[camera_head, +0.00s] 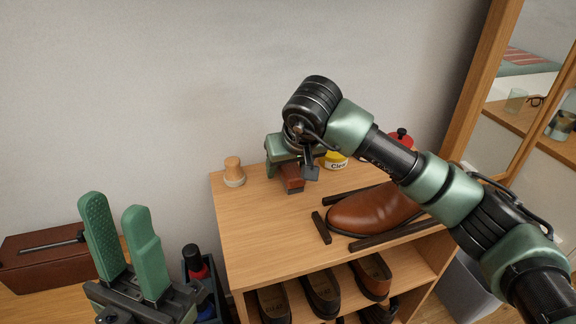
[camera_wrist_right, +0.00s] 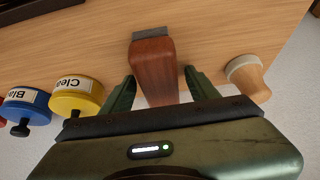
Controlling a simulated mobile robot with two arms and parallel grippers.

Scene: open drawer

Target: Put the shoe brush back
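The shoe brush (camera_head: 293,178) has a reddish-brown wooden body and a dark grey end. It is at the back of the wooden cabinet top (camera_head: 262,240). In the right wrist view, the brush (camera_wrist_right: 155,70) lies between the two green fingers of my right gripper (camera_wrist_right: 160,78). A narrow gap shows between the brush and the right-hand finger; contact on the other side is unclear. In the head view, my arm partly hides this gripper (camera_head: 290,153). My left gripper (camera_head: 122,240) is open, empty and pointing up at lower left.
A wooden-handled dauber (camera_head: 233,172) stands left of the brush. A yellow tin (camera_head: 336,160) stands to its right. A brown shoe (camera_head: 375,210) lies among dark strips (camera_head: 321,228). Shoes (camera_head: 321,293) fill the shelf below. A brown box (camera_head: 50,262) is at far left.

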